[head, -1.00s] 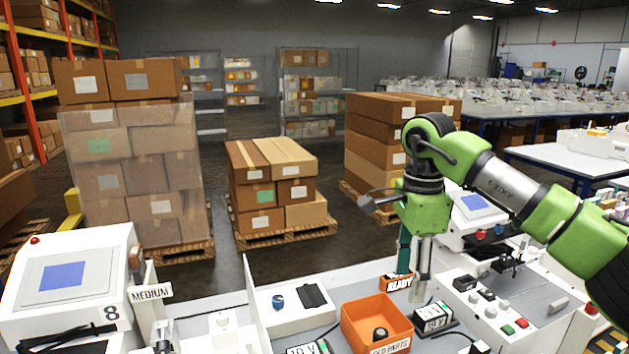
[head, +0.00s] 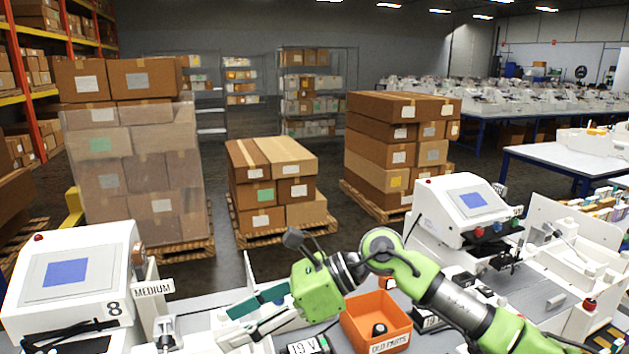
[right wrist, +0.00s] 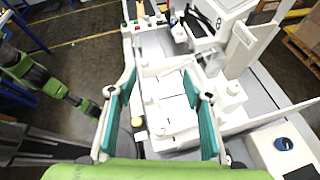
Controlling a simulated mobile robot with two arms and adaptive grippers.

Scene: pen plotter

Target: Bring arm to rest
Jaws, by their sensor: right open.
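My right gripper (head: 228,322) is low over the workbench in the head view, pointing left, with its green body right of the fingers. Its two teal-padded fingers are apart, with nothing between them. In the right wrist view the open fingers (right wrist: 160,82) frame white bench fixtures, and none is gripped. My right arm (head: 450,300) reaches in from the lower right, passing over the back of the bench. My left gripper is not seen in the head view. A green arm part shows at the left of the right wrist view.
An orange bin (head: 377,322) labelled for old parts stands just right of the gripper, close under the arm. A white machine marked 8 (head: 70,285) is at left, and another white machine (head: 462,215) is at right. Stacked boxes (head: 270,190) stand on pallets behind.

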